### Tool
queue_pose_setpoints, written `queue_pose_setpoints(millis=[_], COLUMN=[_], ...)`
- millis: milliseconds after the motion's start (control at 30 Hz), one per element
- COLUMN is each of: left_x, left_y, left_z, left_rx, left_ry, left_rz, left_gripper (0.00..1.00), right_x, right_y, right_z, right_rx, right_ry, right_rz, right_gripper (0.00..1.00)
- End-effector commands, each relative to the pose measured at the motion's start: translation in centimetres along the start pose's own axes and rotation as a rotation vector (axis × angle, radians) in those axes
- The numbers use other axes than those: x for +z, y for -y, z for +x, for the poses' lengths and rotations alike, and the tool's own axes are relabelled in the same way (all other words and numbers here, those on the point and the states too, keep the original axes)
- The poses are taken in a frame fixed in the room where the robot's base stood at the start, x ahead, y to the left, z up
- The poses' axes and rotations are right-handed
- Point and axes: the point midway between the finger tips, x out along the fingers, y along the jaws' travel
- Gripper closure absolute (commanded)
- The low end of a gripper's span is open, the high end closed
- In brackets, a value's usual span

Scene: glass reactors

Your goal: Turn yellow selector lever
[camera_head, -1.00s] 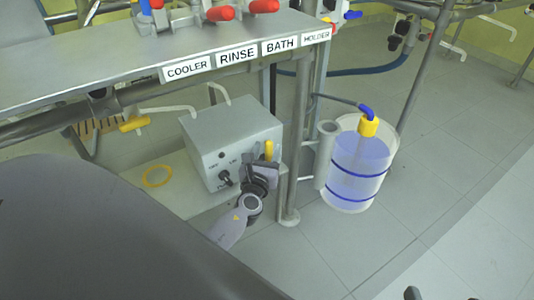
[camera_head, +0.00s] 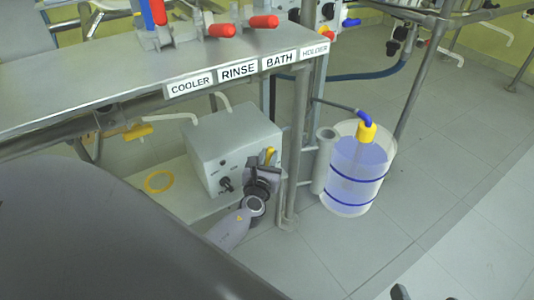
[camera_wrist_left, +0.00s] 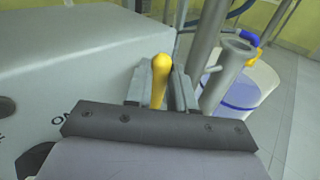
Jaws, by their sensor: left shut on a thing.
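The yellow selector lever (camera_head: 269,156) stands at the right end of a grey control box (camera_head: 225,147) under the bench. My left gripper (camera_head: 264,165) is at that end of the box, shut on the lever. In the left wrist view the lever (camera_wrist_left: 160,80) sits between the two fingers (camera_wrist_left: 159,92), its rounded top sticking up above them. The lever's lower part and pivot are hidden by the gripper. A small grey piece (camera_head: 400,292) at the bottom edge of the head view may belong to my right gripper; too little shows to tell.
A steel post (camera_head: 297,150) and a grey cylindrical holder (camera_head: 324,162) stand close to the right of my left gripper. Beyond is a clear drum (camera_head: 355,178) of blue liquid. The labelled bench (camera_head: 100,80) overhangs the box. A yellow ring (camera_head: 160,181) lies left.

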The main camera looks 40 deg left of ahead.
Motion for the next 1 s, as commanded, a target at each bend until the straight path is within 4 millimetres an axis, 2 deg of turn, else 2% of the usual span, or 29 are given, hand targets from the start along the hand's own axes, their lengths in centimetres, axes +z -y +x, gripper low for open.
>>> queue_pose_setpoints(millis=[33, 100, 500, 700, 1000], left_x=[0.8, 0.9, 0.9, 0.5, -0.2], left_y=[0.1, 0.3, 1.7, 2.4, 3.0], left_z=[0.1, 0.2, 1.6, 2.3, 2.9], left_rx=[-0.001, -0.001, -0.001, -0.002, -0.001], left_ry=[-0.019, -0.047, -0.229, -0.324, -0.423], left_rz=[0.02, 0.048, 0.229, 0.325, 0.426], left_gripper=[1.0, 1.0, 1.0, 1.0, 1.0], right_x=[-0.9, -1.1, -2.1, -1.3, -0.5], right_y=[0.7, 1.0, -2.5, -3.7, -4.6], right_z=[0.0, 0.1, -4.4, -5.2, -5.7], right_rx=[-0.015, -0.023, 0.196, 0.232, 0.253], right_ry=[0.019, 0.045, 0.138, 0.18, 0.207], right_rz=[0.033, 0.061, -0.19, -0.172, -0.152], right_gripper=[0.0, 0.0, 0.0, 0.0, 0.0])
